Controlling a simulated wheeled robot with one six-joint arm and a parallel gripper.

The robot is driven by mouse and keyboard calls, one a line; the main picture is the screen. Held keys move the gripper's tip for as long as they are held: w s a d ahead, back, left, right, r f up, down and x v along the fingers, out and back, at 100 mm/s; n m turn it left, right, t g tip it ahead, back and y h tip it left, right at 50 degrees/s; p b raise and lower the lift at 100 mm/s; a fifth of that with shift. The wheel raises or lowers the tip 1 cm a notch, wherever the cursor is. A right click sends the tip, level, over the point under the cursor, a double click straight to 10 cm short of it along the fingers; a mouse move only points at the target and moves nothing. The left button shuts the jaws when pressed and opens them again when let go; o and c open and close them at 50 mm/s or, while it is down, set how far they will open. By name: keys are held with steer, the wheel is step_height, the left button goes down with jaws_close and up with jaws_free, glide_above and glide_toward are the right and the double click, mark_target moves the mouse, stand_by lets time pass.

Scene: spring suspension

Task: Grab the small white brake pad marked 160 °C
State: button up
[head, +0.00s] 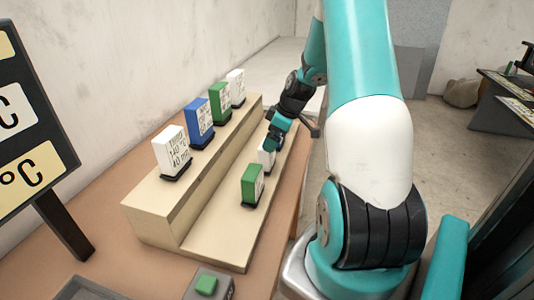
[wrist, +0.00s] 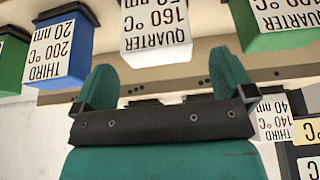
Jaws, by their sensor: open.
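The white brake pad marked QUARTER, 160 °C, 50 nm (wrist: 157,27) is at the top middle of the wrist view, its label upside down. My gripper (wrist: 164,78) is open and empty, and the pad lines up with the gap between its fingers, seemingly just beyond the fingertips. In the head view a white pad on the lower step (head: 266,158) stands right by my gripper (head: 272,142), which partly covers it; this looks like the same pad, but its label is not readable there.
In the wrist view a blue pad (wrist: 62,50) marked 200 °C and a green pad (wrist: 277,22) flank it. In the head view another green pad (head: 252,185) stands nearer on the lower step. The upper step (head: 212,150) holds several pads, including a white 140 °C one (head: 172,150).

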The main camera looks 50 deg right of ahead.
mark_target(267, 157)
steer(key=shift+w+p+x, duration=0.15)
steer(key=shift+p+x, duration=0.55)
steer(key=shift+x, duration=1.1)
steer(key=shift+w+p+x, duration=0.2)
steer(key=shift+p+x, duration=0.5)
steer(key=shift+x, duration=1.05)
steer(key=shift+d+r, duration=0.15)
steer(key=c, duration=0.9)
steer(key=shift+c, duration=0.2)
